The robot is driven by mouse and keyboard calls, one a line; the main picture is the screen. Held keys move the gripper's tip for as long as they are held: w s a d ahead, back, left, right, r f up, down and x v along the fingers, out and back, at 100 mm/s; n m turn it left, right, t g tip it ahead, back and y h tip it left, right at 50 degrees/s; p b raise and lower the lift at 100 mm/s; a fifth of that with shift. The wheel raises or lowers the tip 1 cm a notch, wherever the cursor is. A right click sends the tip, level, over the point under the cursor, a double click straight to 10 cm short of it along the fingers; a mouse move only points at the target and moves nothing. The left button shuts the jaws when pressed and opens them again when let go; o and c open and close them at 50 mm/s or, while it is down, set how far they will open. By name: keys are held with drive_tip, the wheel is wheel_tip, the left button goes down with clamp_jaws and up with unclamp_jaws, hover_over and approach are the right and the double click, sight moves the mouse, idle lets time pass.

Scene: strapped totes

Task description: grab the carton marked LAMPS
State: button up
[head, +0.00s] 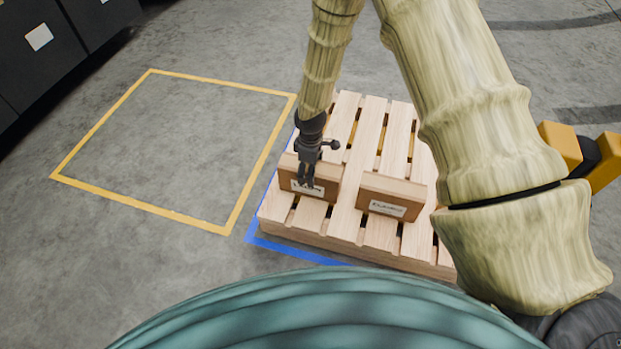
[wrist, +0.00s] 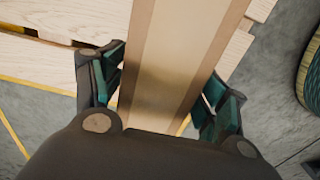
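Two brown cartons sit on a wooden pallet (head: 377,130) in the head view. The left carton (head: 329,176) has a white label that my gripper partly covers, so its word cannot be read in full. The right carton (head: 392,192) has a white label too small to read surely. My gripper (head: 306,183) points down at the left carton. In the wrist view my gripper (wrist: 163,78) has its fingers spread, one on each side of a carton (wrist: 168,85) with a lighter tape strip. The fingers are close to its sides; firm contact does not show.
A yellow floor outline (head: 150,208) left of the pallet encloses bare floor. A blue line (head: 290,250) edges the pallet. Dark cabinets (head: 40,60) stand at the upper left. A yellow object (head: 561,143) stands right of the pallet, partly behind my arm.

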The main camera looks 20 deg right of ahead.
drive_tip(key=c, duration=1)
drive_tip(key=shift+c, duration=1.3)
drive_tip(key=shift+r, duration=0.1)
